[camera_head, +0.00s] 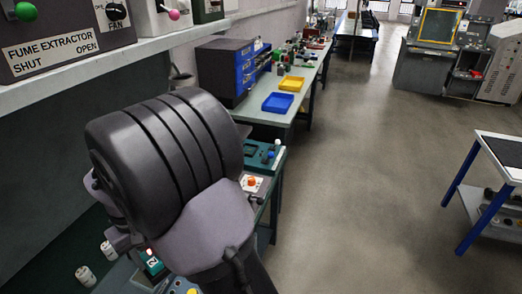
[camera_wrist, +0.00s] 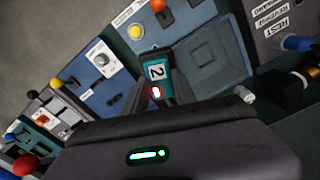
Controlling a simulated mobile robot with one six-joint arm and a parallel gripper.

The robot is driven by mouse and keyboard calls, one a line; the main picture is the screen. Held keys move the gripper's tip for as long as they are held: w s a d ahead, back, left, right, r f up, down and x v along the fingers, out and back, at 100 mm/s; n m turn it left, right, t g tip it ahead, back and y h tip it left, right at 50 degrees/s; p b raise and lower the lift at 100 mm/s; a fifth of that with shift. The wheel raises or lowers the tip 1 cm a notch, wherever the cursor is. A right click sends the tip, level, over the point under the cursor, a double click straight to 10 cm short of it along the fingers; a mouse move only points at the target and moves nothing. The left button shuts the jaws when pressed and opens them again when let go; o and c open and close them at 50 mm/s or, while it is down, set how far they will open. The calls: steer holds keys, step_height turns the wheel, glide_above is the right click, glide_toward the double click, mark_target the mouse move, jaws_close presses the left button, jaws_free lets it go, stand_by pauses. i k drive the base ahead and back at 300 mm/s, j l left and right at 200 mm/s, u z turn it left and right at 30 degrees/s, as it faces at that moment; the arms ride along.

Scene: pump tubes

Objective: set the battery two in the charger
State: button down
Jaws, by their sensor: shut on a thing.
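Battery two is a teal block with a white label reading 2 and a small red light. It shows in the wrist view (camera_wrist: 157,72) between the fingers of my gripper (camera_wrist: 156,92), which is shut on it. In the head view the battery (camera_head: 153,264) shows at the lower left, beside my dark arm, which hides much of the bench. Under and beyond the battery in the wrist view is a blue-grey panel with a square recess (camera_wrist: 205,48). I cannot tell whether this is the charger, or whether the battery touches it.
A panel with a white dial plate (camera_wrist: 101,58) lies left of the battery. A dark box labelled REST (camera_wrist: 272,22) stands at the right. White cylinders (camera_head: 86,276) stand on the bench. A shelf (camera_head: 110,62) with control boxes overhangs it. Yellow (camera_head: 291,83) and blue (camera_head: 277,102) trays lie farther off.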

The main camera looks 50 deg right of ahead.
mark_target(259, 154)
steer(key=i+l+z, duration=0.1)
steer(key=l, duration=0.25)
steer(key=l+z, duration=0.1)
steer(key=l, duration=0.2)
steer(key=i+l+z, duration=0.1)
steer(key=l, duration=0.25)
steer(key=i+l+z, duration=0.1)
steer(key=i+l, duration=0.35)
steer(key=l, duration=0.15)
steer(key=i+l, duration=0.35)
steer(key=l, duration=0.15)
steer(key=i+l, duration=0.35)
steer(key=l, duration=0.15)
steer(key=i+l, duration=0.35)
steer(key=l, duration=0.15)
